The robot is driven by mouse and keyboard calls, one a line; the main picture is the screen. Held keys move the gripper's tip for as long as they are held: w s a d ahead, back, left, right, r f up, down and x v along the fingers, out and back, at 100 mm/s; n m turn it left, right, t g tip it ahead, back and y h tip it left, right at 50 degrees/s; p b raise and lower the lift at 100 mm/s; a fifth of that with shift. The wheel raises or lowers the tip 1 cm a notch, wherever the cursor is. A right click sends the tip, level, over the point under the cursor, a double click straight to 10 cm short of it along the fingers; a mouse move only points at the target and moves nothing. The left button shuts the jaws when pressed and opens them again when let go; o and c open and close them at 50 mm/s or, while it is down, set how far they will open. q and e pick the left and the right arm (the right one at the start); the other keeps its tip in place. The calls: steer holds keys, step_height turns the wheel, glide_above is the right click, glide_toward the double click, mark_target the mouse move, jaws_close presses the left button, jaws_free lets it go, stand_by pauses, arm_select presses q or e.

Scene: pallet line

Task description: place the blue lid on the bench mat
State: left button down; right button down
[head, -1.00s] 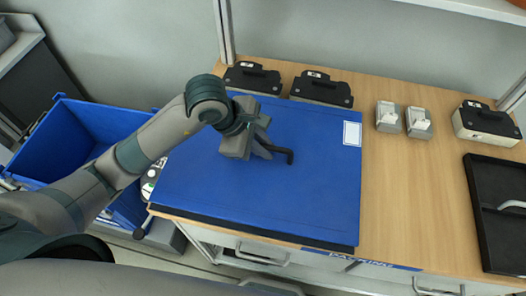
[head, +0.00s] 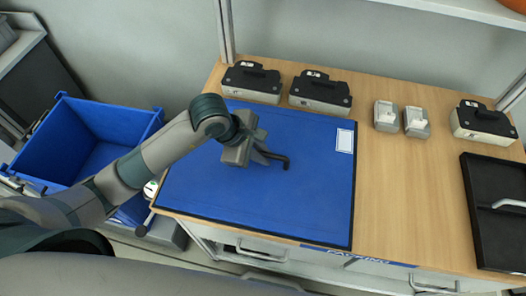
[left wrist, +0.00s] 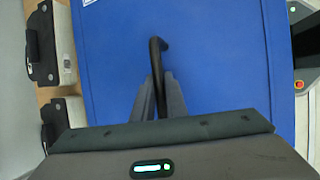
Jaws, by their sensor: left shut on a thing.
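The blue lid (head: 230,205) is a wide flat panel with a white label at its far right corner and a black bar handle (head: 282,161). It lies level over the left part of the bench, on or very close to the bench mat (head: 352,215). The mat shows only as a thin dark rim around the lid; the rest is hidden. My left gripper (head: 266,154) is shut on the handle. In the left wrist view, the lid (left wrist: 220,60) fills the middle, with the handle (left wrist: 157,55) between the fingers (left wrist: 158,95). My right gripper is not in view.
Two black-topped units (head: 252,82) (head: 320,92) stand behind the lid. Two small grey blocks (head: 401,118) and another black-topped unit (head: 482,122) stand to the right, with a black tray (head: 495,205). A blue crate (head: 85,140) is at left. Bare wood (head: 400,190) lies right of the lid.

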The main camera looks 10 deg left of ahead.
arm_select(q)
steer(key=c, duration=1.8)
jaws_free()
steer(key=shift+o, duration=0.2)
steer(key=b+v, duration=0.2)
steer(key=v, duration=1)
steer(key=shift+b, duration=0.35)
